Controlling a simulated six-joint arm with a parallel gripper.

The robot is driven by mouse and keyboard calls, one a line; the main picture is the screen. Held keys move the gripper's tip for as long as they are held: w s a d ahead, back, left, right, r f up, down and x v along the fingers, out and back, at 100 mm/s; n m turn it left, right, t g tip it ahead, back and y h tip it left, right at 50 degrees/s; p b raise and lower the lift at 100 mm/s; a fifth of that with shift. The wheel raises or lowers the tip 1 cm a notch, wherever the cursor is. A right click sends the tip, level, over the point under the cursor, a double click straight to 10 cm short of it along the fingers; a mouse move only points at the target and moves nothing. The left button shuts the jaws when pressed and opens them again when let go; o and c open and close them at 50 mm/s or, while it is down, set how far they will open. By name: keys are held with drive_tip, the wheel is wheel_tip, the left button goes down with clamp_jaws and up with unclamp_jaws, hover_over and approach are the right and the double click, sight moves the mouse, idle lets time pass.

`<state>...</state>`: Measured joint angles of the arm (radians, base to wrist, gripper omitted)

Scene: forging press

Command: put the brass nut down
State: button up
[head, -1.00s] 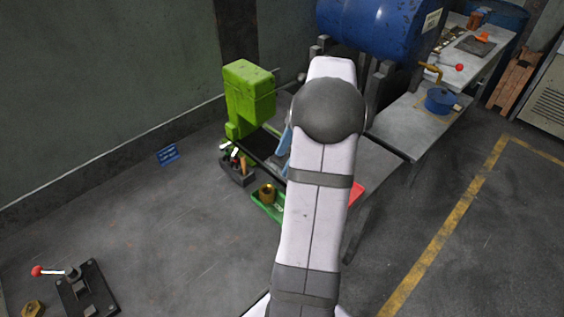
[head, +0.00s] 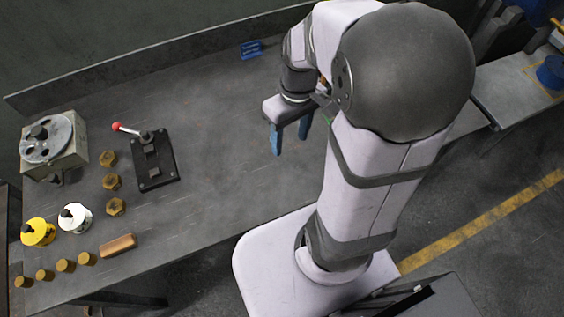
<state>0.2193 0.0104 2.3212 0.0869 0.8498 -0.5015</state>
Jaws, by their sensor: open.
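My gripper (head: 290,140) has blue fingers spread apart over the bench, right of the lever fixture. Nothing shows between them. Three brass hex nuts stand in a column at the left of the bench: a far one (head: 107,158), a middle one (head: 111,182) and a near one (head: 116,206). They are well to the left of my gripper and apart from it. My arm covers the bench area to the right of the gripper, so anything lying there is hidden.
A black lever fixture (head: 153,161) with a red knob stands right of the nuts. A grey box with a dial (head: 53,144), a yellow weight (head: 38,232), a white one (head: 75,217), several brass cylinders and a brass block (head: 118,245) are at left. The mid-bench is clear.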

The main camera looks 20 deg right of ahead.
drive_tip(key=s+a+f+m, duration=0.2)
drive_tip(key=s+a, duration=0.2)
drive_tip(key=s, duration=0.1)
drive_tip(key=shift+a+m+h, duration=0.15)
drive_tip(key=shift+m+h, duration=0.15)
drive_tip(key=shift+h, duration=0.1)
